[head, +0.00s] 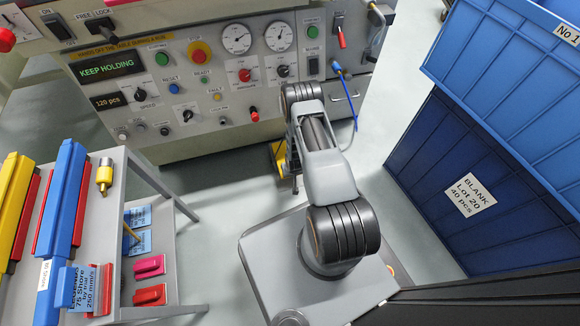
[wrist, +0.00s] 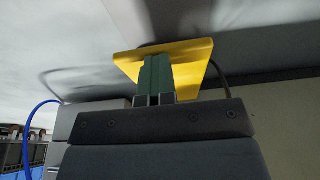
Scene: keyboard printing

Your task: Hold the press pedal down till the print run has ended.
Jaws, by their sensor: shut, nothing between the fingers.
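The press pedal shows as a yellow plate in the wrist view (wrist: 195,60), with my gripper (wrist: 157,62) up against it. The two green fingers are closed together with nothing between them. They overlap the yellow plate; whether they press it fully down I cannot tell. In the head view a piece of the yellow pedal (head: 279,158) shows at the floor below the panel, mostly hidden by my arm. My gripper's fingers are hidden there too. The panel display (head: 107,67) is lit green and reads "KEEP HOLDING".
A second display (head: 111,101) reads "120 pcs". The control panel (head: 215,90) carries buttons, gauges and a red emergency stop. Blue crates (head: 430,160) stand at the right. A grey rack (head: 112,215) with coloured squeegees stands at the left. A blue hose (head: 352,105) hangs from the panel.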

